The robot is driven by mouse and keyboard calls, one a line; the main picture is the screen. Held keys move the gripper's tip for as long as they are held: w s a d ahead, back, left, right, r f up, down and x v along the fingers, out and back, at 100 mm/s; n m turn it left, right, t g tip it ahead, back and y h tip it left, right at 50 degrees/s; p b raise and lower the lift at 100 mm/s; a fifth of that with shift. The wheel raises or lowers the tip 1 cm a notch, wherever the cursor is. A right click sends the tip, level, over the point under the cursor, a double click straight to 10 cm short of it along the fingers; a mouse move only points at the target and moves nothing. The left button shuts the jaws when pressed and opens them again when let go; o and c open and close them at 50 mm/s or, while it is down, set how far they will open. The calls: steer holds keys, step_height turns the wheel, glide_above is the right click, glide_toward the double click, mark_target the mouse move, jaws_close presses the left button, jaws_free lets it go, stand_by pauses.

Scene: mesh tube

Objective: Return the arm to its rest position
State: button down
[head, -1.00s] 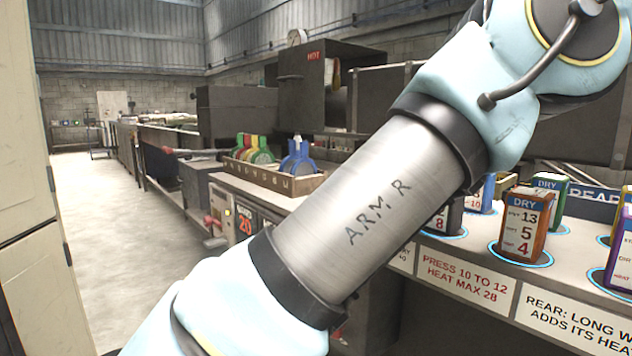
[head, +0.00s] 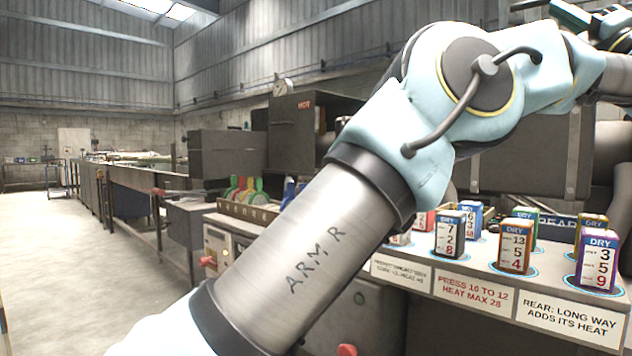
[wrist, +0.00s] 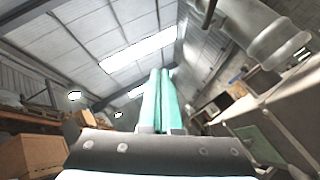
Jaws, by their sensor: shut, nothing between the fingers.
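My arm, marked "ARM R", rises across the head view from the bottom and bends at an elbow to the upper right. My gripper (wrist: 159,85) shows in the wrist view as two green fingers lying side by side, shut with nothing between them. It points up toward the roof and skylights, clear of any object.
A counter at the right holds several DRY boxes, including an orange one (head: 515,247) and a purple one (head: 597,262). Signs (head: 473,293) line its front edge. A tray (head: 247,212) of coloured tags stands behind my arm. The floor (head: 95,260) at left is open.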

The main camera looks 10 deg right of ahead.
steer(key=w+f+m+g+h+p, duration=0.2)
steer(key=w+m+g+h+p, duration=0.25)
steer(key=w+m+h, duration=0.45)
steer(key=w+f+m+g+h+p, duration=0.3)
steer(key=w+m+g+h, duration=0.3)
steer(key=w+m, duration=0.65)
steer(key=w+a+f+m+g+y+p, duration=0.25)
steer(key=w+a+f, duration=0.25)
steer(key=a+f, duration=0.25)
steer(key=w+a+f+m+g+y+p, duration=0.2)
steer(key=w+a+f+y, duration=0.2)
steer(key=a+f, duration=0.4)
steer(key=s+a+f+g+y+p, duration=0.1)
steer(key=a+f+g+y+p, duration=0.15)
steer(key=a+f, duration=0.75)
steer(key=s+a+f+g+y+p, duration=0.2)
steer(key=a+y, duration=0.2)
steer(key=a, duration=1.4)
steer(key=s+a+f+g+y+p, duration=0.1)
steer(key=s+a+f+g, duration=0.1)
steer(key=s+a, duration=0.6)
steer(key=s+a+f+g+y+p, duration=0.2)
steer(key=s+a+f+g, duration=0.1)
steer(key=s+a, duration=0.6)
steer(key=shift+s+a+f+n+g+y, duration=0.3)
steer(key=shift+a+f+n+g, duration=0.1)
steer(key=shift+a+f, duration=0.2)
